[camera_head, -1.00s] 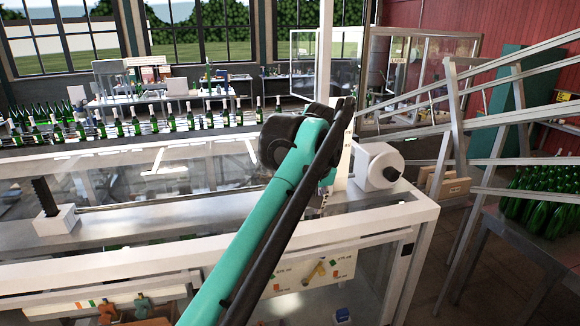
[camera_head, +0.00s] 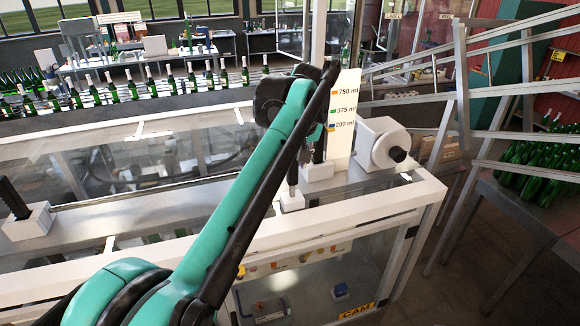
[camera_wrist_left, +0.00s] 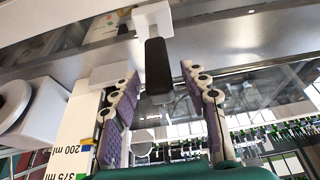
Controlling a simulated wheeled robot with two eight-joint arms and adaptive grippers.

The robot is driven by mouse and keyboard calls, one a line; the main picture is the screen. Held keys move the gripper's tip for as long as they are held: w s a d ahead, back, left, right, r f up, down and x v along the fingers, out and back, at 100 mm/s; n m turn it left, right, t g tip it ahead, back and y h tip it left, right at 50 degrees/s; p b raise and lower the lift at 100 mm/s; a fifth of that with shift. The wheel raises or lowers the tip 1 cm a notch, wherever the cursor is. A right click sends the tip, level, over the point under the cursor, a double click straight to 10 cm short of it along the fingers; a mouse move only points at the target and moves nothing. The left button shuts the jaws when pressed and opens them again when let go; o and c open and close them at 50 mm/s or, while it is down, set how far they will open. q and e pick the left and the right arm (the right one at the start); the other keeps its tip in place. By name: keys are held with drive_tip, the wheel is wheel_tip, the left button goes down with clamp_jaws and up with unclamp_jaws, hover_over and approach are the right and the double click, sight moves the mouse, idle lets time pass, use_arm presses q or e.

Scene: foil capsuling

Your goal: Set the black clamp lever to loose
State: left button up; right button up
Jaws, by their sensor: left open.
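The black clamp lever (camera_wrist_left: 157,66) shows in the left wrist view as a black handle on a white base (camera_wrist_left: 152,16) at the machine's edge. My left gripper (camera_wrist_left: 159,72) is open, one purple-padded finger on each side of the handle in the picture. Gaps show on both sides; I cannot tell how far the handle reaches between the fingers in depth. In the head view, my teal left arm mostly hides the gripper, and a small white block (camera_head: 291,201) shows just below it. My right gripper is not in view.
A white bottle-size scale (camera_head: 345,115) and a white round housing (camera_head: 380,145) stand right of my arm. Another white block with a black post (camera_head: 26,222) stands at left. Bottles line the conveyor behind; green bottles (camera_head: 545,160) crowd the right table.

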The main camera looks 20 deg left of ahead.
use_arm(q)
drive_tip(key=x, duration=0.3)
drive_tip(key=shift+w+f, duration=0.15)
drive_tip(key=shift+f, duration=0.05)
clamp_jaws()
